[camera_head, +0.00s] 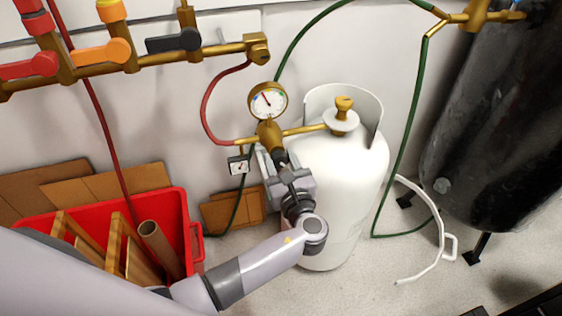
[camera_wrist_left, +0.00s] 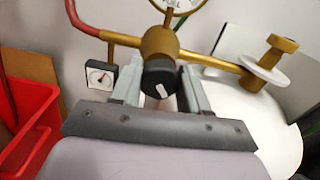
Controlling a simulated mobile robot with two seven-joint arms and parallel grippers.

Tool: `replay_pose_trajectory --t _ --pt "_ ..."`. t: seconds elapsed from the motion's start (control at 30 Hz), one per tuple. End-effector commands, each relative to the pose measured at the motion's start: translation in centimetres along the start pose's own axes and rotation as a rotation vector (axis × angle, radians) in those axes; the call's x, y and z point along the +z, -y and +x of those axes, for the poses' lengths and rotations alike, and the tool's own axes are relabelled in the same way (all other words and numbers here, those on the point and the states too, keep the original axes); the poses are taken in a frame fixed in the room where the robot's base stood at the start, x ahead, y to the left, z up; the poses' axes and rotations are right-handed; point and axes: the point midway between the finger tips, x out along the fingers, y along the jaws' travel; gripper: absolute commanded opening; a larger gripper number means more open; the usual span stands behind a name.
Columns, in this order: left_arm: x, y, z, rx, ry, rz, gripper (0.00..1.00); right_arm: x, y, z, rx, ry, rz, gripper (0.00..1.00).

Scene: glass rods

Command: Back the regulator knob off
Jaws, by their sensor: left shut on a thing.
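The regulator is a brass body (camera_head: 268,132) with a round dial gauge (camera_head: 268,101) above it, beside the white gas cylinder (camera_head: 340,190). In the left wrist view the black regulator knob (camera_wrist_left: 160,80) has a pale mark on its face and points at the camera. My left gripper (camera_wrist_left: 158,92) is shut on the knob, with one finger on each side of it. In the head view the gripper (camera_head: 281,165) hides most of the knob. My right gripper is not in view.
A brass cylinder valve (camera_head: 344,106) stands on the cylinder top. A small square gauge (camera_head: 238,165) hangs left of the regulator. A red hose (camera_head: 208,108) and green hoses (camera_head: 411,120) run nearby. A red bin (camera_head: 195,240) stands lower left, a black tank (camera_head: 490,120) at right.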

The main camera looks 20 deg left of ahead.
Motion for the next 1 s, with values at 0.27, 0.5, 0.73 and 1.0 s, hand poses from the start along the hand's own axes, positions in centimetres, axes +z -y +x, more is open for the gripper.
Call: replay_pose_trajectory --t 0.27,0.5,0.73,1.0 --pt "-0.1 -0.1 0.0 0.001 0.001 -0.267 0.14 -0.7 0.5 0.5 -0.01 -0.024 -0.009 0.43" --pt "-0.2 -0.2 0.0 0.001 0.001 -0.494 0.14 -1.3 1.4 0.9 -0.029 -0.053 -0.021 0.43" --pt "-0.2 -0.2 0.1 0.002 0.002 -0.688 0.14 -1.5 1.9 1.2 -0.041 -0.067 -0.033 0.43" --pt "-0.2 -0.2 0.0 0.0 0.002 -0.846 0.14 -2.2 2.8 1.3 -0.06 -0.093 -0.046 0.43"
